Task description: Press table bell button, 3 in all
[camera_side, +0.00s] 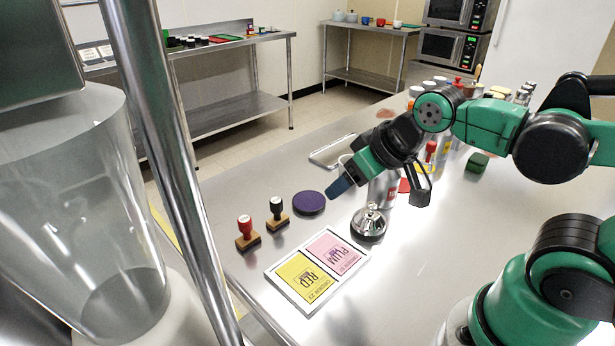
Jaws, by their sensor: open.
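The table bell (369,226) is a shiny silver dome with a small button on top. It stands upright on the steel table, just behind the card tray. My gripper (382,190) is above and a little behind the bell in the picture, with its fingers spread apart. One fingertip is blue and hangs to the upper left of the bell; the other is dark and sits to its upper right. Neither finger appears to touch the bell. I see nothing held between the fingers.
A white tray (291,309) with yellow and pink cards lies in front of the bell. A red-handled stamp (246,233), a black-handled stamp (277,214) and a purple pad (309,203) stand to the left. A green block (478,162) lies behind.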

